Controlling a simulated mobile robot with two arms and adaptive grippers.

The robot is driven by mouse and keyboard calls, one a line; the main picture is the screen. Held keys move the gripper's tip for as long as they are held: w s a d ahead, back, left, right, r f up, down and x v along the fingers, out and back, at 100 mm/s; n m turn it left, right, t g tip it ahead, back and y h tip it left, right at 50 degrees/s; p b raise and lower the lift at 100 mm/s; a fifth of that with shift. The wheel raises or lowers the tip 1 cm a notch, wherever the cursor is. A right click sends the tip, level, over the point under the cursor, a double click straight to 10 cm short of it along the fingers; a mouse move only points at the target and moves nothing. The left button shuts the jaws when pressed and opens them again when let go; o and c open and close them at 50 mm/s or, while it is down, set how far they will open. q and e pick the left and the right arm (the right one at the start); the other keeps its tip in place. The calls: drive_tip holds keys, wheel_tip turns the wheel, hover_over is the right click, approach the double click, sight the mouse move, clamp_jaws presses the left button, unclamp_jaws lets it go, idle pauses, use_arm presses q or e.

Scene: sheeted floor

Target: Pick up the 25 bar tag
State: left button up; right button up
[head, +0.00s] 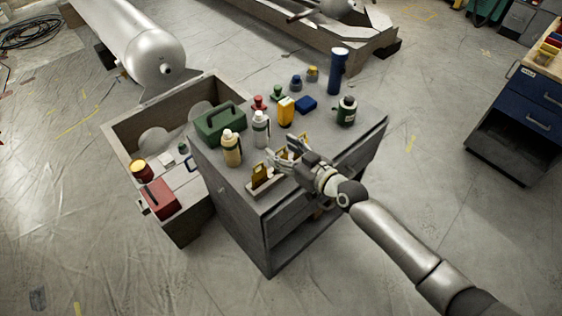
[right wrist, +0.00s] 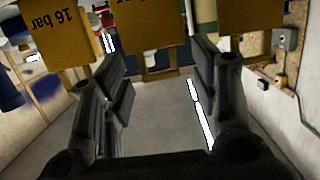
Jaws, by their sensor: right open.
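A few yellow tags stand in a row in a holder (head: 266,187) near the front edge of the grey cabinet top. In the right wrist view, the left tag (right wrist: 52,30) reads "16 bar" upside down. The middle tag (right wrist: 145,25) and the right tag (right wrist: 255,18) are cut off at the top, and I cannot read their numbers, so I cannot tell which is the 25 bar tag. My right gripper (head: 284,158) is at the row; its open fingers (right wrist: 160,72) show on either side of the middle tag's lower part, with nothing held. My left gripper is out of view.
On the cabinet top (head: 350,165) stand a cream bottle (head: 232,150), a white bottle (head: 261,130), a green toolbox (head: 219,124), a yellow container (head: 286,111), a dark green bottle (head: 346,111) and a tall blue cylinder (head: 337,72). An open crate (head: 125,135) adjoins on the left.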

drive_tip(key=shift+c, duration=0.3)
drive_tip(key=c, duration=0.5)
drive_tip(key=shift+r, duration=0.1)
drive_tip(key=shift+c, duration=0.2)
